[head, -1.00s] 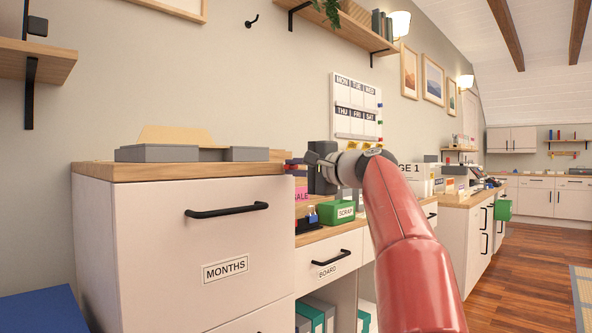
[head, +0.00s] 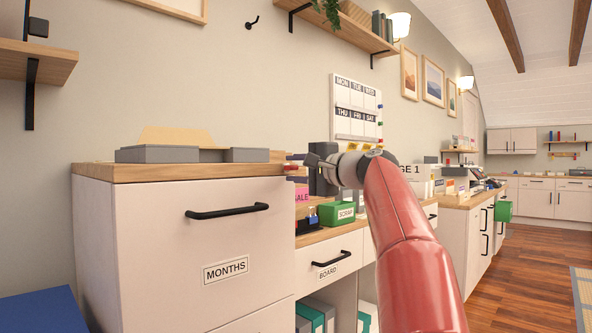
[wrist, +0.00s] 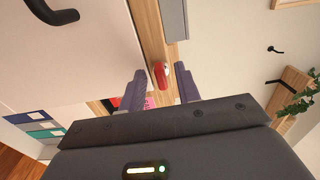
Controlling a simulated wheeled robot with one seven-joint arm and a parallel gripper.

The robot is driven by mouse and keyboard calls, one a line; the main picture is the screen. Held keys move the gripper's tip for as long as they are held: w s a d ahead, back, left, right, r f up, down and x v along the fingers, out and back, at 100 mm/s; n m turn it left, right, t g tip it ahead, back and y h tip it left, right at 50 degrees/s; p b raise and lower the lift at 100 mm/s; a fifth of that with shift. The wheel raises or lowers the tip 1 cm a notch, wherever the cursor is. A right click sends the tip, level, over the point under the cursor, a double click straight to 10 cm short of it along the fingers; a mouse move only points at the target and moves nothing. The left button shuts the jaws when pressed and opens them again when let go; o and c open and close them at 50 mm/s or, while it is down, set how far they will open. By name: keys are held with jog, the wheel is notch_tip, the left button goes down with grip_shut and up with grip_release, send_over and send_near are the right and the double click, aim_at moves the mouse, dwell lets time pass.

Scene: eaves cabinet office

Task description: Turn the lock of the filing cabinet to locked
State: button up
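The filing cabinet (head: 140,230) stands at the left in the head view, white with a wooden top and a drawer marked MONTHS. A small red knob, seemingly its lock (wrist: 161,76), shows at the wooden edge in the wrist view. It also sticks out at the cabinet's top right in the head view (head: 291,167). My gripper (wrist: 161,86) is open, with one finger on each side of the red knob and a visible gap to each. The fingertips are close to the knob; whether they reach past it is unclear. The knob's lock marking cannot be read.
A grey tray (head: 160,154) lies on the cabinet top. Behind my gripper are a lower counter with a green SCRAP box (head: 336,213) and a drawer marked BOARD (head: 328,262). A black handle (head: 228,210) projects from the MONTHS drawer.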

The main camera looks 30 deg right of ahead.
jog(key=b+v, duration=0.1)
jog(key=v, duration=0.6)
jog(key=shift+s, duration=0.3)
jog(key=a+f+g+p, duration=0.1)
jog(key=a+f, duration=0.1)
jog(key=a, duration=0.1)
jog(key=a+f+n+g, duration=0.1)
jog(key=a+f, duration=0.1)
jog(key=a, duration=0.2)
jog(key=a+f+n+g+h+p, duration=0.1)
jog(key=a+f, duration=0.1)
jog(key=a, duration=0.1)
jog(key=shift+s+a+f+g+p, duration=0.1)
jog(key=shift+s+a+g+p, duration=0.1)
jog(key=shift+s+g+p, duration=0.15)
jog(key=s+a+f+n+g+h+p, duration=0.25)
jog(key=s+a+f+n, duration=0.2)
jog(key=s+f, duration=0.4)
jog(key=s+a+f+n+g+h+p, duration=0.1)
jog(key=s+a+f+n+g+p, duration=0.2)
jog(key=s+a+f, duration=0.45)
jog(key=s+d+f+n+g+h+p, duration=0.1)
jog(key=s+f+n, duration=0.3)
jog(key=s+f, duration=0.6)
jog(key=shift+s+d+f+g+h+p, duration=0.15)
jog(key=shift+d+f+g+h+p, duration=0.25)
jog(key=shift+f+g, duration=0.35)
jog(key=shift+f, duration=0.1)
